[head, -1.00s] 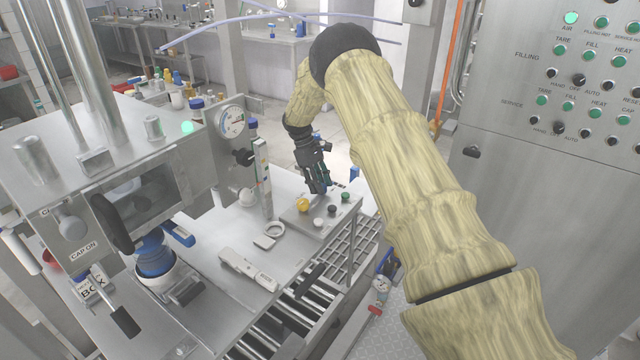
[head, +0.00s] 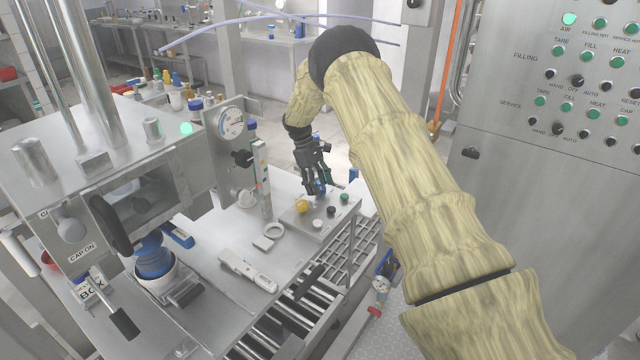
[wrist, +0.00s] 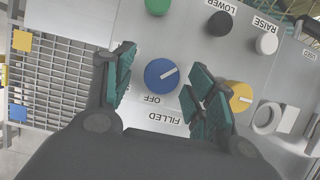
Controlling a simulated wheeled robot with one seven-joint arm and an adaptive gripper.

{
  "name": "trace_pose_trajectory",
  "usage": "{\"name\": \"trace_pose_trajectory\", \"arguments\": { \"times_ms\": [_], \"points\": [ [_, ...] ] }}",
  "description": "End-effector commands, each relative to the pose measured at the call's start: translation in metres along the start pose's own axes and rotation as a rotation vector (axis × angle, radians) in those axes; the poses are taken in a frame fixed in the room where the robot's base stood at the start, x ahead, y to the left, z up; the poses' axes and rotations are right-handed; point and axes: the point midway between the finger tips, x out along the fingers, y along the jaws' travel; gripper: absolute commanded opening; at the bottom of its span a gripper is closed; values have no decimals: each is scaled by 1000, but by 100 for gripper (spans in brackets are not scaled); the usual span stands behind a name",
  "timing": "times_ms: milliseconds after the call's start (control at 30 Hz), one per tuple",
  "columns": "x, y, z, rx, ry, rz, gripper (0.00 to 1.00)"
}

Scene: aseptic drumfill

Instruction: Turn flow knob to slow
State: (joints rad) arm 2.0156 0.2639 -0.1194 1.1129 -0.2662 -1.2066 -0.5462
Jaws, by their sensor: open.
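A round blue knob (wrist: 162,76) with a white pointer line sits on the grey control panel (wrist: 185,35). In the wrist view the line points to the upper right, and an upside-down OFF label is just below the knob. No SLOW label is readable. My gripper (wrist: 162,80) is open, with its green-padded fingers on either side of the knob in the wrist view. I see gaps beside the knob and cannot tell any contact. In the head view my gripper (head: 317,187) is over the back of the small panel (head: 300,222), and the fingers partly hide the blue knob.
A yellow knob (wrist: 240,96) is close beside the right finger. Green (wrist: 158,5), black (wrist: 220,24) and white (wrist: 266,43) buttons are farther up in the wrist view. A gauge (head: 231,122) stands left of my arm.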

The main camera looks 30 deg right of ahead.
Motion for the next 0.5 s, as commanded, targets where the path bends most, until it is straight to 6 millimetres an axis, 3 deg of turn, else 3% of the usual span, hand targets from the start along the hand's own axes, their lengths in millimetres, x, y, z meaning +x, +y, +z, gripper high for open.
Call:
{"name": "trace_pose_trajectory", "arguments": {
  "times_ms": [267, 500],
  "points": [
    [-18, 0, 0, 1, 0, 0, 56],
    [-62, 1, 0, 2, 1, 1, 56]
  ]
}}
